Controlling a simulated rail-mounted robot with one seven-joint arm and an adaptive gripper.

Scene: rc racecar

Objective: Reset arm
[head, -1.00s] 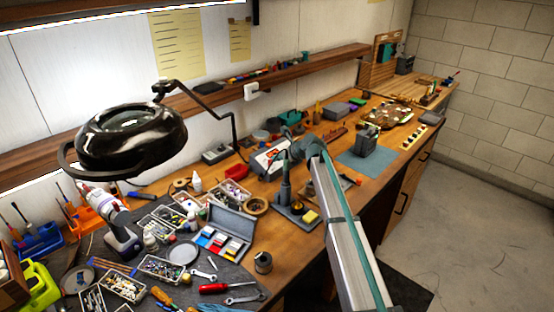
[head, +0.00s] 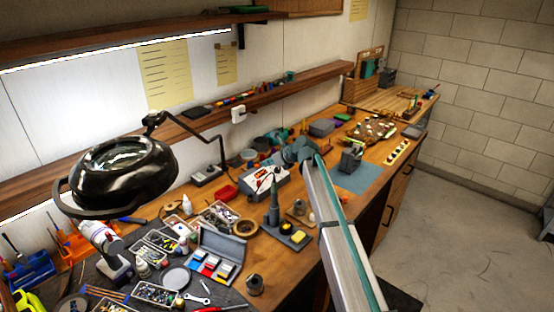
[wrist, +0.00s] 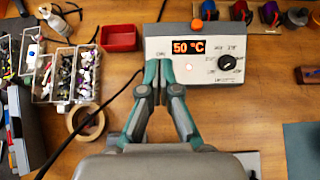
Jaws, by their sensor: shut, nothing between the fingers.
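My gripper (wrist: 158,75) is shut and empty, its grey and teal fingers meeting in the middle of the wrist view. They overlap the front of a pale soldering station (wrist: 205,30) that reads 50 °C and has a dial. Whether they touch it cannot be told. In the head view my arm reaches in from the lower right. My gripper end (head: 288,155) shows small beyond the arm, above the back of the bench near the soldering station (head: 262,182).
An iron stand (head: 273,215) with a yellow sponge is left of my arm. Parts trays (wrist: 65,72), a red bin (wrist: 119,38) and a tape roll (wrist: 85,122) lie left of the gripper. A magnifier lamp (head: 120,175) overhangs the bench. The blue mat (head: 365,178) has bare area.

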